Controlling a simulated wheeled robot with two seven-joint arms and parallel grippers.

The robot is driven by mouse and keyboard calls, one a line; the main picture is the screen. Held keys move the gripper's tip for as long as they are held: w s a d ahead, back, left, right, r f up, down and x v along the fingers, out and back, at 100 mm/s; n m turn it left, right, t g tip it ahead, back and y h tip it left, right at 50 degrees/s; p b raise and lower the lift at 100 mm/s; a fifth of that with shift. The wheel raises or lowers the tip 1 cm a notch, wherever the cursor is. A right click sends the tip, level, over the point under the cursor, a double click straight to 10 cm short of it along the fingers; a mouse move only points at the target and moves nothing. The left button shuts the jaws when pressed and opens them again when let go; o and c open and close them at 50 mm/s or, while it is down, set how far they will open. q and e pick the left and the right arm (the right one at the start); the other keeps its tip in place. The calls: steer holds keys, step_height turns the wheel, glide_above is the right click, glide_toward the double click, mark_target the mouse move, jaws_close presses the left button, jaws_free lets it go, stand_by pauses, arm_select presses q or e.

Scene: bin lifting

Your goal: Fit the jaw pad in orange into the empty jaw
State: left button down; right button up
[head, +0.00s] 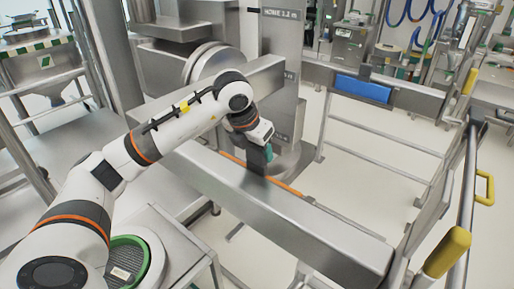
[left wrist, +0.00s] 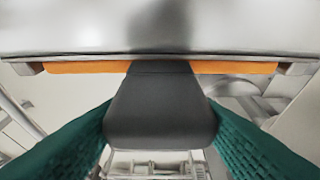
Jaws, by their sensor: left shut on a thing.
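The orange jaw pad (head: 285,187) is a long thin strip along the far side of the near steel beam, partly hidden by the beam. In the left wrist view the orange strip (left wrist: 85,67) runs along the edge of a steel jaw (left wrist: 160,35), between two metal end pieces. I cannot tell whether it is fully seated. A dark grey block (left wrist: 160,110) stands out from its middle. My left gripper (head: 263,153) is shut on this block, with a teal finger on each side. My right gripper is not in view.
A blue pad (head: 362,89) sits on another steel beam at the back right. A round steel drum (head: 213,62) stands behind my left arm. Yellow-gripped rails (head: 447,252) rise at the right. A green-rimmed sieve (head: 128,262) lies at the lower left. Floor shows between the beams.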

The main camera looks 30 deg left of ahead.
arm_select(q)
steer(key=shift+f, duration=0.15)
steer(key=shift+c, duration=2.2)
jaws_free()
steer(key=v, duration=1.2)
steer(key=shift+b, duration=0.4)
